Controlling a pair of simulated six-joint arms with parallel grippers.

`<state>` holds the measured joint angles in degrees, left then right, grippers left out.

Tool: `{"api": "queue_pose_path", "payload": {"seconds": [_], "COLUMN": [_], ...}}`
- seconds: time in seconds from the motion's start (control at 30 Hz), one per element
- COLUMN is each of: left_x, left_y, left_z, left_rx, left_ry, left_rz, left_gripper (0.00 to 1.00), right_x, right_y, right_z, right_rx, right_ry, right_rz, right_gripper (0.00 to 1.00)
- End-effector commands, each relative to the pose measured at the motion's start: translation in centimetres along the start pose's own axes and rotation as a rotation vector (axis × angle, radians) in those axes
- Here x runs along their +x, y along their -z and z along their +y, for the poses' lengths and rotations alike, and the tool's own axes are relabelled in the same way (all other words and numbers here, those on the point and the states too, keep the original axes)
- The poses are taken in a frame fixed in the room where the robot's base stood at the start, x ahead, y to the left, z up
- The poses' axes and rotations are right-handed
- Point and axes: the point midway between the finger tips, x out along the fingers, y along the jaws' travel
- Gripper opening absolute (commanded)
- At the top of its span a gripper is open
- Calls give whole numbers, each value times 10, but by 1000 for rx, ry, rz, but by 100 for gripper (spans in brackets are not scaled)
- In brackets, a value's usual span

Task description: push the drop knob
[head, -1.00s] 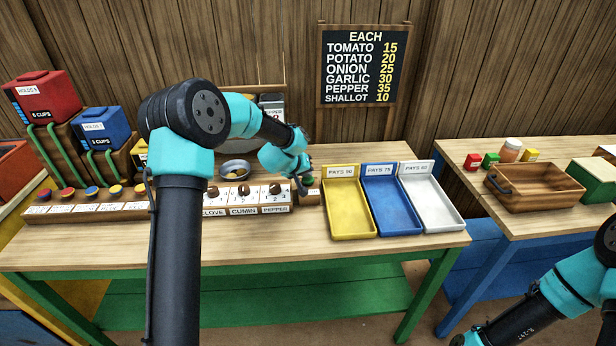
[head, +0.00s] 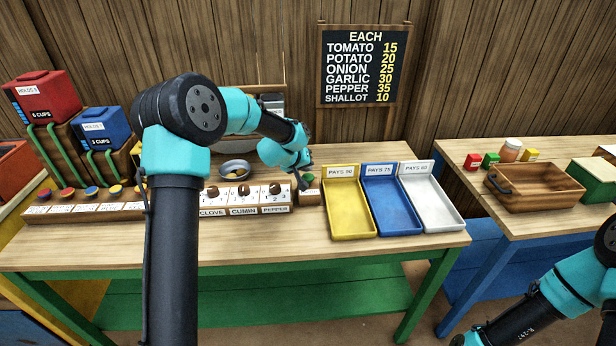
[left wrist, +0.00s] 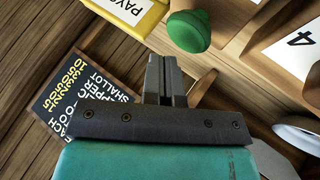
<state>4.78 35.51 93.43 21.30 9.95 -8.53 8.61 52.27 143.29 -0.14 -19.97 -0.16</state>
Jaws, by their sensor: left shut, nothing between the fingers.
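A green round knob (left wrist: 189,31) shows large in the left wrist view, mounted on a wooden block. In the head view a wooden block (head: 311,196) stands right of the dial row, with the knob partly hidden by my gripper. My left gripper (head: 305,184) is shut and empty, just above this block. In the left wrist view its closed fingers (left wrist: 164,62) point toward the knob's side of the picture, close to it. I cannot tell whether they touch. My right arm shows at the lower right of the head view, but its gripper is out of frame.
A dial row (head: 244,198) labelled clove, cumin and pepper stands left of the block. A yellow tray (head: 347,227), a blue tray (head: 389,210) and a white tray (head: 430,205) stand to its right. A metal bowl (head: 235,172) sits behind the dials. The table's front strip is clear.

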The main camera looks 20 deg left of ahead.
Motion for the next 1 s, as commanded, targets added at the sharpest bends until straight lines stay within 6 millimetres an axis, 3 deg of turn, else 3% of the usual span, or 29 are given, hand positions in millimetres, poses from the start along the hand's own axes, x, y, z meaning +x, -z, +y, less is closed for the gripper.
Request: {"api": "queue_pose_path", "payload": {"seconds": [0.37, 1.0], "left_x": [-2, -34], "left_y": [1, 25], "left_z": [1, 25], "left_rx": [1, 2], "left_ry": [0, 0], "left_rz": [1, 1], "left_gripper": [0, 0], "right_x": [0, 0], "right_y": [0, 0], "right_z": [0, 0], "right_rx": [0, 0], "right_ry": [0, 0], "right_rz": [0, 0], "right_gripper": [43, 43]}}
